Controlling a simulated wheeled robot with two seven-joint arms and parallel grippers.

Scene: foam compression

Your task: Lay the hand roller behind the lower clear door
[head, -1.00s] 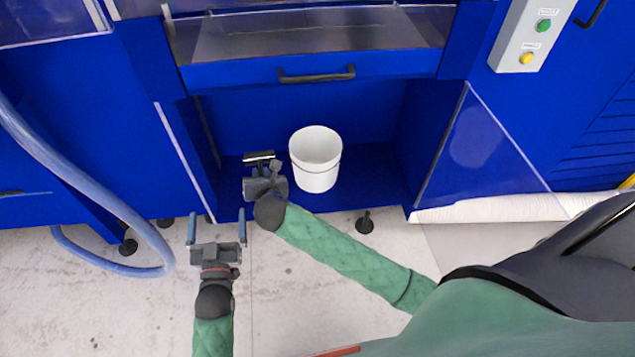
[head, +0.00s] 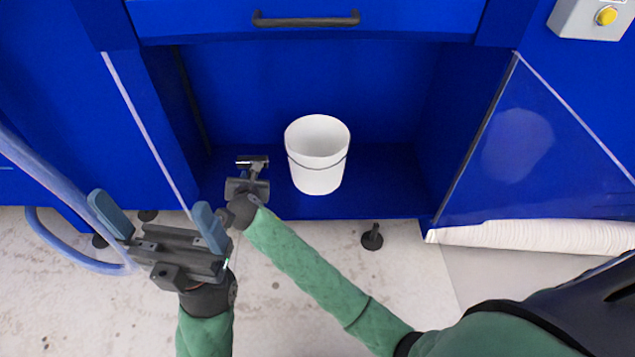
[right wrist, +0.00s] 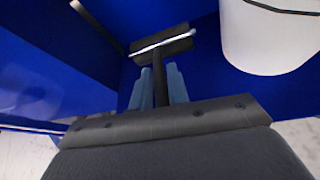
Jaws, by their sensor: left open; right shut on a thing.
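The hand roller (head: 252,161) has a dark head with a pale strip; in the right wrist view its head (right wrist: 163,43) lies crosswise beyond my fingers. My right gripper (head: 247,182) is shut on its handle, inside the left front of the blue lower compartment (head: 390,200). I cannot tell whether the roller touches the floor. A clear door panel (head: 520,140) stands swung aside at the right of the opening; a pale-edged panel (head: 150,130) is at the left. My left gripper (head: 160,225) is open and empty, in front of the compartment's left side.
A white bucket (head: 317,155) stands in the compartment, right of the roller with a small gap. A drawer with a dark handle (head: 305,20) is above. A clear hose (head: 60,190) curves at the left. A white roll (head: 540,236) lies at the right. The compartment's right floor is free.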

